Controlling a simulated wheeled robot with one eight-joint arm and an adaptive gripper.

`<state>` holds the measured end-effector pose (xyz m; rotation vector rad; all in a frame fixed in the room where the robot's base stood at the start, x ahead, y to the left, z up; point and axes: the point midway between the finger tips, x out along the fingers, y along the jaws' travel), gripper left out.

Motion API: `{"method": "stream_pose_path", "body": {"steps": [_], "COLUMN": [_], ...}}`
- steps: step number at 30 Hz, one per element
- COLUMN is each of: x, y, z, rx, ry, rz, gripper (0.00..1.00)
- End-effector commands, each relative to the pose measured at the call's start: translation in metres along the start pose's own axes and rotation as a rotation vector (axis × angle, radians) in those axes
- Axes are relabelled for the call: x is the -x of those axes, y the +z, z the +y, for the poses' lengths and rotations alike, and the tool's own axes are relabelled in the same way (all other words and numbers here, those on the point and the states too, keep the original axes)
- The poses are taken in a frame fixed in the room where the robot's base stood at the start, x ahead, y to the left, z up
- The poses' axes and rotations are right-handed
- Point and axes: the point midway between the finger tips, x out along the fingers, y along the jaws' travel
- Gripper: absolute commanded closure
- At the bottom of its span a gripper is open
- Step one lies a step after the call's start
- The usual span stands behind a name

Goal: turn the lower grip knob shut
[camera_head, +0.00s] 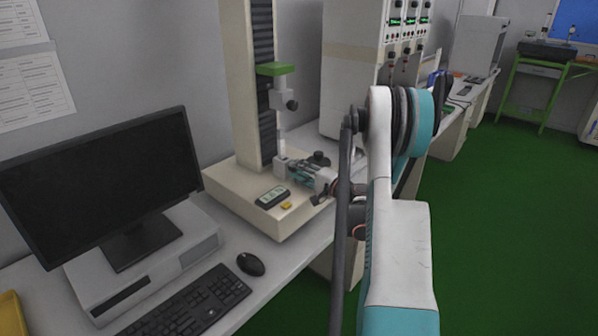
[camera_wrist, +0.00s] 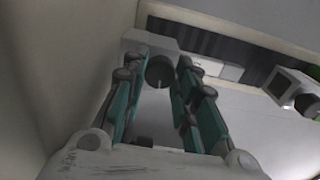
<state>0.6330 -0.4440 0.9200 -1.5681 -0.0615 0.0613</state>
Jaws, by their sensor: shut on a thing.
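The lower grip (camera_head: 281,166) is a pale block on the base of the testing machine. Its dark round knob (camera_wrist: 160,72) sits between my teal-padded fingertips in the wrist view. My gripper (camera_head: 296,169) reaches in from the right and is shut on this knob; in the head view the fingers largely hide it. The upper grip (camera_head: 281,97) hangs above under a green crosshead (camera_head: 275,69), with its own dark knob (camera_head: 292,104). The upper grip also shows at the right of the wrist view (camera_wrist: 286,86). A thin pale piece (camera_head: 282,141) stands between the grips.
The machine's column (camera_head: 239,90) rises behind the grips. A small display (camera_head: 272,197) and a yellow button (camera_head: 286,205) are on the base front. A monitor (camera_head: 105,185), keyboard (camera_head: 190,300) and mouse (camera_head: 250,264) are left. A tall cabinet (camera_head: 348,75) stands behind. Green floor is open at right.

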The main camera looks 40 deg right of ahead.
Motion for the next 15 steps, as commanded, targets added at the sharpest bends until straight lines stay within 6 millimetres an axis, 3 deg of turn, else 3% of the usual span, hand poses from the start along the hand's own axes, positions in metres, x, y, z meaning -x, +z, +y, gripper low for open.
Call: {"method": "stream_pose_path", "body": {"steps": [15], "x": [0.0004], "y": [0.0001], "z": [0.0007], "rx": [-0.466], "ry": [0.002], "rz": [0.000], "gripper": [0.97]}}
